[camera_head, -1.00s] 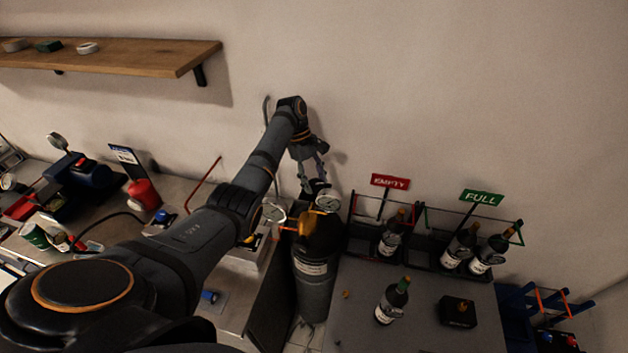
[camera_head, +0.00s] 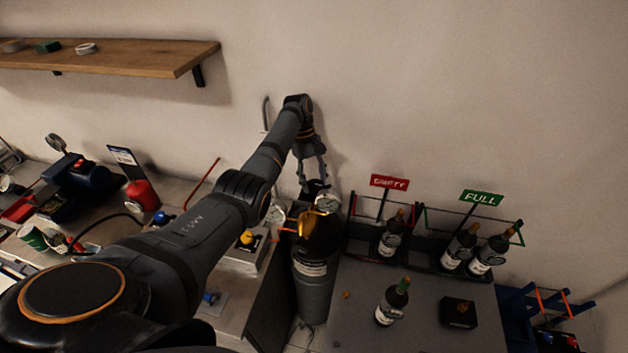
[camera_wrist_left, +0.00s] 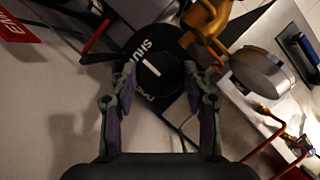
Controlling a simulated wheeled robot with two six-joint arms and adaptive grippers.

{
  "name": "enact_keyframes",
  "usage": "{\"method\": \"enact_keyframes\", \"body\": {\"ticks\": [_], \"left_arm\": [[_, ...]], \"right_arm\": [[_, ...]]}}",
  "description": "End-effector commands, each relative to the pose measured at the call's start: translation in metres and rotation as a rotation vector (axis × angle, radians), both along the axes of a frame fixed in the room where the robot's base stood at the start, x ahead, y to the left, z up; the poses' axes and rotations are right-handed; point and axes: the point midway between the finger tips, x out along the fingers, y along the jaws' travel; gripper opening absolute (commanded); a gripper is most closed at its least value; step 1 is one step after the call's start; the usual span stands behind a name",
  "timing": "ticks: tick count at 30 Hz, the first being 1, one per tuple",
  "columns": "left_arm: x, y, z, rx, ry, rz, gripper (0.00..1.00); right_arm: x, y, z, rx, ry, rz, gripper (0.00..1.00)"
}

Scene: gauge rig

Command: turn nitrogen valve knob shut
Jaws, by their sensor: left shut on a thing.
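The nitrogen valve knob (camera_wrist_left: 158,76) is a dark round knob with a white pointer line. It sits over a black dial plate (camera_wrist_left: 157,38) that reads SHUT. The pointer line slants up and left toward the end of that word. More white lettering at the lower edge is partly hidden. My left gripper (camera_wrist_left: 158,79) is shut on the knob, one finger on each side. In the head view my left gripper (camera_head: 314,181) comes down on the top of the dark gas cylinder (camera_head: 314,285); the knob is mostly hidden there. My right gripper is not in view.
A round gauge (camera_head: 327,203) and brass fitting (camera_head: 308,222) sit close beside the valve. A second gauge (camera_head: 276,212) is left of them. The EMPTY rack sign (camera_head: 389,182) and bottles stand to the right. The wall is close behind.

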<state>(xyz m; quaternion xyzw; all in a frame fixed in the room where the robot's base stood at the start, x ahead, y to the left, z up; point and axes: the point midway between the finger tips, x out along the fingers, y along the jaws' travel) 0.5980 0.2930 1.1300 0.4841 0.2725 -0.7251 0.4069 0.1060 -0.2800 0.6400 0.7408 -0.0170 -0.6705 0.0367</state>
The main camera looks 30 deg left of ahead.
Motion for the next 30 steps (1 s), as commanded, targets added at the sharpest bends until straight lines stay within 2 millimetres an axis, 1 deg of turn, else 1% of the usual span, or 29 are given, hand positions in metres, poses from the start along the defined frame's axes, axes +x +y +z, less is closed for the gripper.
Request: {"method": "enact_keyframes", "body": {"ticks": [1, 2, 6, 7, 15, 17, 19, 20, 23, 27, 30], "left_arm": [[0.002, 0.000, 0.003, 0.001, -0.008, 0.000, 0.17], [0.002, 0.000, 0.003, 0.001, -0.008, 0.000, 0.49], [0.002, 0.000, 0.002, 0.001, -0.007, 0.000, 0.69], [0.001, 0.000, 0.002, 0.000, -0.006, 0.000, 0.71], [0.001, 0.000, 0.001, 0.000, -0.002, 0.000, 0.71], [0.001, 0.001, 0.003, 0.000, -0.002, 0.000, 0.71], [0.003, 0.003, 0.010, 0.000, -0.002, 0.001, 0.71], [0.004, 0.005, 0.014, 0.000, -0.003, 0.001, 0.71], [0.009, 0.013, 0.037, 0.000, -0.006, 0.002, 0.71], [0.017, 0.026, 0.075, -0.001, -0.007, 0.003, 0.71], [0.021, 0.033, 0.096, -0.002, -0.004, 0.002, 0.71]], "right_arm": [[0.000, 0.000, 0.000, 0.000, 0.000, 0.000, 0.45], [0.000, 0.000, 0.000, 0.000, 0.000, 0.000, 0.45], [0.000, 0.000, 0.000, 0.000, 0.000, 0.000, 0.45], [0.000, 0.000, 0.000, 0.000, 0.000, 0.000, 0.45], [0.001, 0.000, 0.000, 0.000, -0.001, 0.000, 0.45], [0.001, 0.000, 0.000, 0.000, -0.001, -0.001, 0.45], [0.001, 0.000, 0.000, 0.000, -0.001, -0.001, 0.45], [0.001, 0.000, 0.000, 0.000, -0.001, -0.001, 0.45], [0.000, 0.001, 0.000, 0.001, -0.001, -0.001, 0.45], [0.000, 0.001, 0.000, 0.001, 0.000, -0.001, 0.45], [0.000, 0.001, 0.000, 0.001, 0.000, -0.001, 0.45]]}}
